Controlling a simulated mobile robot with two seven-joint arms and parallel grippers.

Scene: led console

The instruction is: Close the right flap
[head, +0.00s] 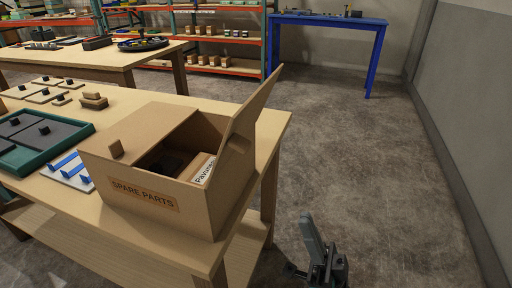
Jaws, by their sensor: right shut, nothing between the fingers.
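A tan box (146,205) labelled "SPARE PARTS" stands on the wooden table near its right end. Its right flap (250,125) stands up, tilted outward to the right. Its left flap (148,132) lies flat over the left part of the opening and has a small knob. Through the gap I see a dark item and a smaller labelled carton (200,170) inside. My right gripper (310,232) is shut and empty. It is to the right of the table, low in the picture, apart from the box and flap. My left gripper is not in view.
The wooden table (272,122) also bears a green tray (22,160) with dark panels, a white plate with blue strips (70,170) and several small wooden pieces. A blue table (330,22) and shelves stand behind. The floor right of the table is clear up to the wall.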

